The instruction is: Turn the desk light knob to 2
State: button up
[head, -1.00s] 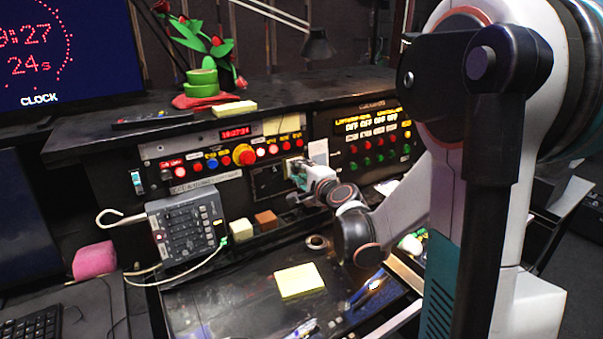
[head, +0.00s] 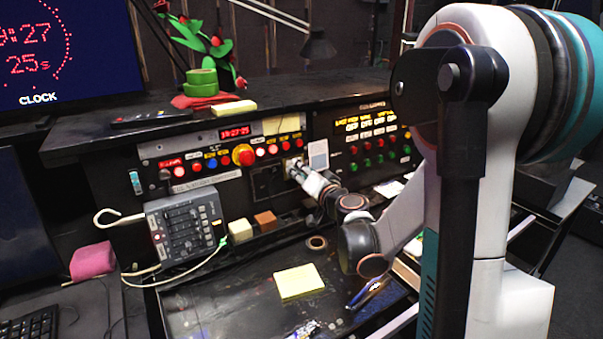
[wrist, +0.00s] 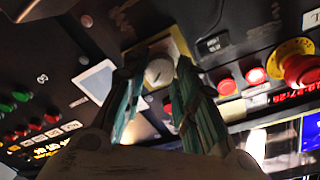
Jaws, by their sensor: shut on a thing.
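A pale round knob (wrist: 159,72) sits on a square yellowish plate on the dark console panel. My gripper (wrist: 160,70) has its two teal fingers on either side of the knob, shut on it. The knob's number marks and pointer cannot be read in either view.
A big red-and-yellow button (head: 243,154) and small lit buttons lie left of my gripper. A panel of red and green buttons (head: 366,147) is to the right. A grey control box (head: 183,226) stands at lower left. A yellow note (head: 299,282) lies on the desk.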

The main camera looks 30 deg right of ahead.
jog(key=n+y, duration=0.1)
jog(key=n, duration=0.8)
jog(key=shift+y, duration=0.3)
jog(key=n, duration=0.4)
jog(key=shift+d+y, duration=0.1)
jog(key=shift+y, duration=0.2)
jog(key=shift+n+y, duration=0.3)
jog(key=shift+n, duration=1.9)
jog(key=o, duration=1)
jog(key=shift+o, duration=0.2)
